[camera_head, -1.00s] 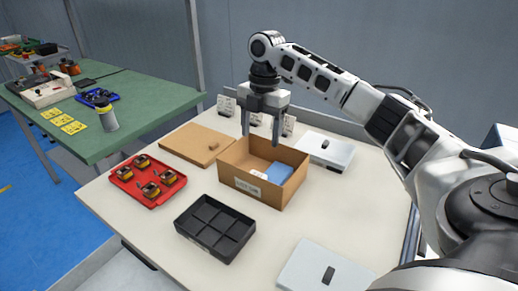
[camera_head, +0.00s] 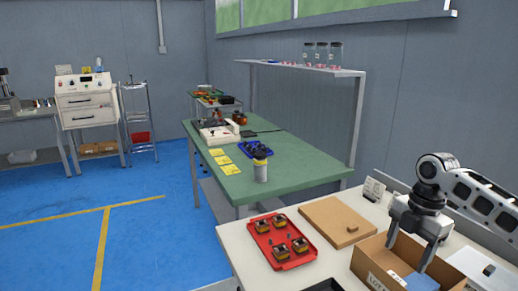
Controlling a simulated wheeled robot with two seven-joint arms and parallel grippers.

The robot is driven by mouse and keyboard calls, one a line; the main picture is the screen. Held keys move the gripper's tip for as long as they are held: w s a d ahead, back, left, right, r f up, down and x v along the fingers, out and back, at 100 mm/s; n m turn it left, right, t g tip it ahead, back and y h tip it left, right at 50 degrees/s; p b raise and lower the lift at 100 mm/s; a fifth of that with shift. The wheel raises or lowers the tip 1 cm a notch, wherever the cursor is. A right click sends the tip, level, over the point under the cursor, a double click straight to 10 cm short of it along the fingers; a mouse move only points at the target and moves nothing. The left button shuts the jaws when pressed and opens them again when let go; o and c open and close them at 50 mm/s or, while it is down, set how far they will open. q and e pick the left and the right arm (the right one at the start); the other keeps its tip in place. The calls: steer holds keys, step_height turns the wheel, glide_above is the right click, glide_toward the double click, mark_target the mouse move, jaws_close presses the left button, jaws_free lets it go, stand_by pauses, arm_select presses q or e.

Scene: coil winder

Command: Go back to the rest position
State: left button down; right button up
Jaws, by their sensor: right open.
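My right gripper (camera_head: 411,244) is at the right of the head view, pointing down with its two fingers apart. Its fingers show in front of or over the open cardboard box (camera_head: 374,264), and I cannot tell whether they reach inside it. A blue item (camera_head: 418,283) lies in the box. My right arm comes in from the right edge. No object shows between the fingers. My left gripper is not in view.
The white table (camera_head: 240,252) also bears a red tray (camera_head: 293,262) with several small coil parts and a brown board with a small block (camera_head: 335,222). A green table (camera_head: 290,175) with a grey container (camera_head: 260,169) stands beyond. Blue floor (camera_head: 60,240) is clear at left.

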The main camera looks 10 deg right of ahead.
mark_target(396, 278)
steer(key=f, duration=0.7)
steer(key=shift+s+a, duration=0.15)
steer(key=shift+a, duration=0.15)
steer(key=shift+r, duration=0.55)
